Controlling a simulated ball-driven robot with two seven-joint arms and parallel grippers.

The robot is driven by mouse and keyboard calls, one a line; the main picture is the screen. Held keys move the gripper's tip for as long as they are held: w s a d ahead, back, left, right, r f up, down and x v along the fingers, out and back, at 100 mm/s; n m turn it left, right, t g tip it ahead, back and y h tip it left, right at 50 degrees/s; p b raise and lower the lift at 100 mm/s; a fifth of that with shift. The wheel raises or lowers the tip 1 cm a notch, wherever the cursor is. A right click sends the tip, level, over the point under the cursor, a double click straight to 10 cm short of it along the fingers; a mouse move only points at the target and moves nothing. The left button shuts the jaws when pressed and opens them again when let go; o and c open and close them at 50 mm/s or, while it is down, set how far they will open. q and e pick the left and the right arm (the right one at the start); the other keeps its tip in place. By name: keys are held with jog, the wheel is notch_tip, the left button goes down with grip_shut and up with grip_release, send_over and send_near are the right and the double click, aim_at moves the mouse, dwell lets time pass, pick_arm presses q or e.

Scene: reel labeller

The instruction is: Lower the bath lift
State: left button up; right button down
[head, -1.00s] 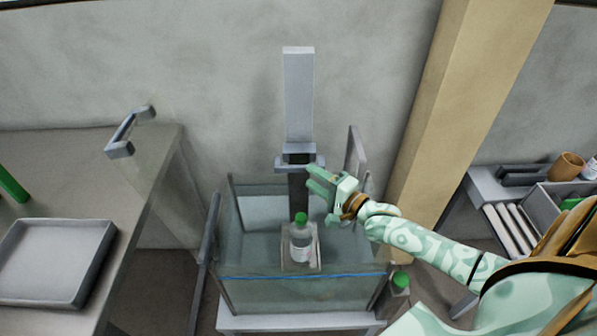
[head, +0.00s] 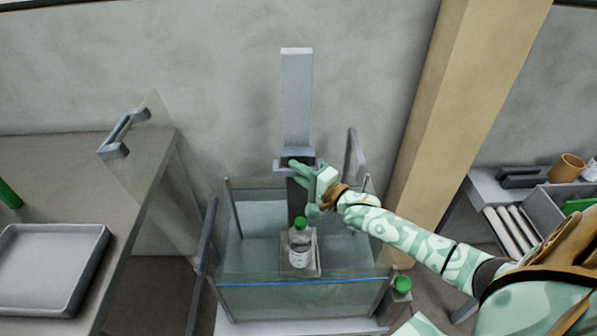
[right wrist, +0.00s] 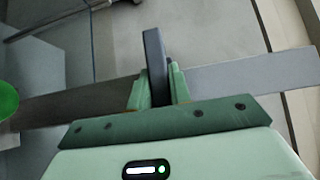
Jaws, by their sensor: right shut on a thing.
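The bath lift has an upright grey column (head: 297,95) standing behind a glass tank (head: 245,270). A grey crossbar handle (head: 281,164) sits at the column's lower part. A clear bottle with a green cap (head: 300,246) stands upright on the lift's small platform (head: 288,268) inside the tank. My right gripper (head: 305,172) is shut on the handle at its right side. In the right wrist view my gripper (right wrist: 158,88) has its two fingers on either side of the dark handle bar (right wrist: 153,55). My left gripper is out of view.
A table at left carries a grey tray (head: 15,297) and a green object (head: 9,195). A clear panel with a grey handle (head: 122,133) stands at its edge. A wooden post (head: 450,110) rises right of the tank. Another green-capped bottle (head: 402,284) is beside the tank.

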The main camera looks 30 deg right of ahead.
aim_at(299, 188)
notch_tip(299, 188, down, 6)
jog(key=shift+b, duration=1.15)
jog(key=shift+r, duration=0.1)
jog(key=c, duration=1.3)
grip_release()
